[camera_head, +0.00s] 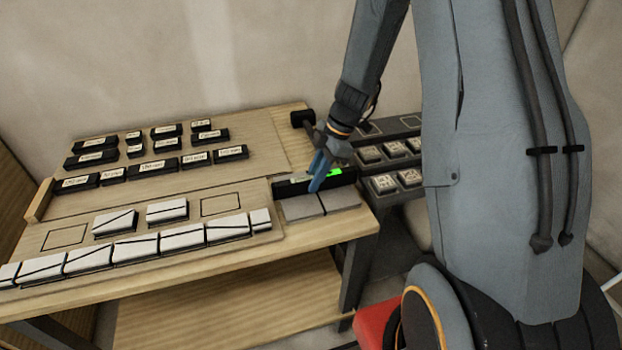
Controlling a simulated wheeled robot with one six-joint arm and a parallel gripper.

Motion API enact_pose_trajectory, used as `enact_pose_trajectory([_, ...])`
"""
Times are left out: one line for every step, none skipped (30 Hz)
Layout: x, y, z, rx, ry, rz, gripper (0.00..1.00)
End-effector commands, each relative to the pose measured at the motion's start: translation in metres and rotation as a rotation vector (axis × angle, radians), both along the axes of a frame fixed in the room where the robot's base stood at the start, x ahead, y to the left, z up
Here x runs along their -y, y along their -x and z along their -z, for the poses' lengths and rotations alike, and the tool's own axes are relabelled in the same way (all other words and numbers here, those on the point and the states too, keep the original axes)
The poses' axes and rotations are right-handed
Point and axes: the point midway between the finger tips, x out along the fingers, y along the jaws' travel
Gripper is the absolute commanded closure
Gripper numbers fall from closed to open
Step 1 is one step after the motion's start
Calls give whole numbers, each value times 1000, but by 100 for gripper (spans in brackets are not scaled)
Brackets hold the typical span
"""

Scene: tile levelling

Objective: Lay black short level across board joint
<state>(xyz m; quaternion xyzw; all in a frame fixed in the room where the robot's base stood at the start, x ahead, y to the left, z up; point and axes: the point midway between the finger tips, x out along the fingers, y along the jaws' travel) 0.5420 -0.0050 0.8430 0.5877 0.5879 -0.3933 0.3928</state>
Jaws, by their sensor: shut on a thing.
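The black short level (289,189) with a bright green vial lies at the right end of the wooden bench, just behind two grey boards. My gripper (316,184) has blue fingers and is shut on the level near its middle, coming down from above. The left grey board (299,208) and the right grey board (341,198) lie side by side, with the joint (322,204) as a thin line between them. The level's long side runs across the line of the joint. I cannot tell whether its underside touches the boards. My fingers hide part of the level.
A row of white tiles (136,250) with black lines runs along the bench front. Several labelled black blocks (152,168) stand on the raised rear board. A black mallet (303,118) lies behind my gripper. A grey rack (398,148) with tiles stands at right.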

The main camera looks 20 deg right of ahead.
Motion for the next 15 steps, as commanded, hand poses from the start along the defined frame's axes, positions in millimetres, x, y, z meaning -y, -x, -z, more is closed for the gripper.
enact_pose_trajectory([0,0,1,0,0,0,100])
enact_pose_trajectory([0,0,1,0,0,0,100])
enact_pose_trajectory([0,0,1,0,0,0,100])
enact_pose_trajectory([0,0,0,0,0,0,100])
enact_pose_trajectory([0,0,0,0,0,0,100])
enact_pose_trajectory([0,0,0,0,0,0,78])
enact_pose_trajectory([0,0,0,0,0,0,73])
enact_pose_trajectory([0,0,0,0,0,0,68])
enact_pose_trajectory([0,0,0,0,0,0,61])
enact_pose_trajectory([0,0,0,0,0,0,61])
enact_pose_trajectory([0,0,0,0,0,0,61])
enact_pose_trajectory([0,0,0,0,0,0,61])
enact_pose_trajectory([0,0,1,0,0,0,61])
enact_pose_trajectory([0,0,1,0,0,0,61])
enact_pose_trajectory([0,0,1,0,0,0,61])
